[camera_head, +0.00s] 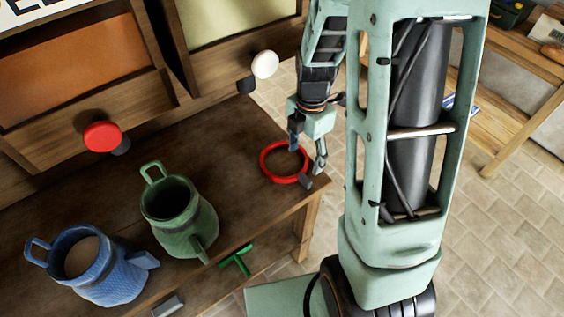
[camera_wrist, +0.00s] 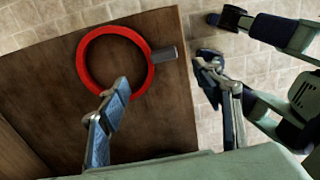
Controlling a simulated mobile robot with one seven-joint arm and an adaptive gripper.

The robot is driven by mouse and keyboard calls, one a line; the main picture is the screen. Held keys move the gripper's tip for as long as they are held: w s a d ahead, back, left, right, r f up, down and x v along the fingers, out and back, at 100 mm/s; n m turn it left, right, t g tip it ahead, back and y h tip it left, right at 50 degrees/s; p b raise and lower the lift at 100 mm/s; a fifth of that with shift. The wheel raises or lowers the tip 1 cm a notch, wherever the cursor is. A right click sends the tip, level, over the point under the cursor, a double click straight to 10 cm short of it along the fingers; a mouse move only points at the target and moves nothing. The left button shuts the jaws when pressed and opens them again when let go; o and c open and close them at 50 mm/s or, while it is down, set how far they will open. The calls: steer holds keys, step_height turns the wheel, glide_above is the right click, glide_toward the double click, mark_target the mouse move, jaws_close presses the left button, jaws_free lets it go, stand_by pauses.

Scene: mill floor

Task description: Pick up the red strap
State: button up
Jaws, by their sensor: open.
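The red strap (camera_head: 264,165) is a closed ring with a small grey block on it, lying on the dark wooden table near its right corner. It also shows in the wrist view (camera_wrist: 83,76), with the grey block on its right side. My gripper (camera_head: 308,160) is open and hangs over the table's right end, close to the ring. In the wrist view my gripper (camera_wrist: 165,95) has one finger overlapping the ring's lower edge and the other finger out to the right, past the table edge. I cannot tell whether a finger touches the ring.
A green jug (camera_head: 180,222) and a blue jug (camera_head: 105,272) stand on the table (camera_head: 235,140) to the left. A red knob (camera_head: 102,136) and a white knob (camera_head: 265,64) jut from the panels behind. A green handle (camera_head: 236,262) sits at the front edge. Tiled floor lies right.

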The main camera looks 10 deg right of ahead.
mark_target(304, 177)
steer(key=shift+s+d+f+p, duration=0.1)
steer(key=shift+f+p, duration=0.05)
steer(key=shift+f, duration=2.4)
steer(key=shift+d+f+p, duration=0.1)
steer(key=shift+f+p, duration=0.05)
steer(key=shift+f, duration=2.35)
steer(key=shift+c, duration=0.3)
steer(key=shift+a, duration=0.1)
steer(key=c, duration=1.2)
